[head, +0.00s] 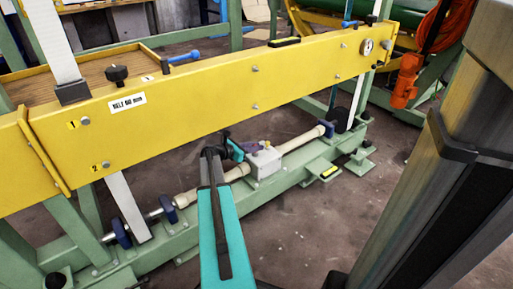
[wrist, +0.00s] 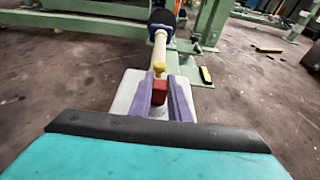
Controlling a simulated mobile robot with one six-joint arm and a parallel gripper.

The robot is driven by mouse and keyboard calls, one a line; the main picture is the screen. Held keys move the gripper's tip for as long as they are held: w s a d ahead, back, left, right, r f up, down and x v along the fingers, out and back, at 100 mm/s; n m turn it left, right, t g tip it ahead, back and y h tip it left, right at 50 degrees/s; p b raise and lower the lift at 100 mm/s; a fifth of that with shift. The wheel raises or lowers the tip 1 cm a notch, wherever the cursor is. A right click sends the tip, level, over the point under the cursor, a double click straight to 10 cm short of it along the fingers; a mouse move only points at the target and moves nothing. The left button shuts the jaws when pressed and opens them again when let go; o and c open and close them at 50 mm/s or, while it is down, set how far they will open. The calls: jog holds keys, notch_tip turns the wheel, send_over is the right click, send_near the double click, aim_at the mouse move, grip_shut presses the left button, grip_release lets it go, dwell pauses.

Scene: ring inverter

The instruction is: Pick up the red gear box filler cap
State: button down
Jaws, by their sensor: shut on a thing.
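The red gear box filler cap (wrist: 159,92) shows in the wrist view between the two purple fingers of my gripper (wrist: 164,86), which is shut on it. A small yellow knob (wrist: 159,68) shows just beyond the cap. The pale gear box (wrist: 128,94) lies below and around the fingers. In the head view, my gripper (head: 250,147) is at the upper left of the gear box (head: 265,162), and the cap cannot be made out there. I cannot tell whether the cap is seated or clear of the box.
A cream shaft (head: 303,140) runs from the gear box along the green frame (head: 300,173). An orange device (head: 405,82) hangs at the right. Open concrete floor lies in front of the frame.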

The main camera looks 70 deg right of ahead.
jog(key=shift+r+p, duration=2.3)
jog(key=shift+r, duration=2.7)
jog(key=shift+s, duration=0.1)
